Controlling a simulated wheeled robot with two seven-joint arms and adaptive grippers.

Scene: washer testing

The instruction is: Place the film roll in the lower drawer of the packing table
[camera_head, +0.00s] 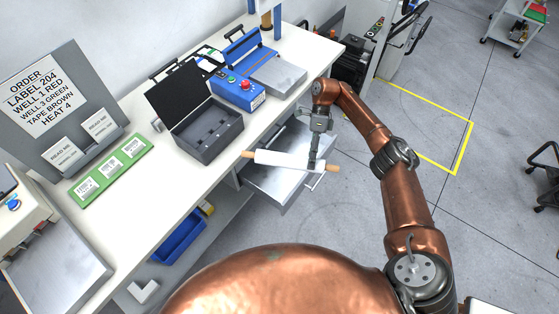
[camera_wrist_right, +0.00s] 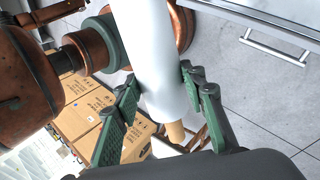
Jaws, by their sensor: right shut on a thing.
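The film roll (camera_head: 280,158) is a white cylinder with tan wooden ends. My right gripper (camera_head: 314,160) is shut on it near its right end and holds it level over the open drawer. The roll also shows in the right wrist view (camera_wrist_right: 153,60), between the green finger pads of the gripper (camera_wrist_right: 157,105). The open drawer (camera_head: 287,190) is a grey metal tray pulled out from the packing table (camera_head: 222,165); the roll hides part of its inside. Whether the roll touches the drawer cannot be told. My left gripper is not in view.
On the table stand an open dark case (camera_head: 207,141), a blue sealing machine (camera_head: 240,90), a green label board (camera_head: 110,170) and an order sign (camera_head: 40,95). A blue bin (camera_head: 180,238) sits on the shelf below. The floor right of the drawer is clear.

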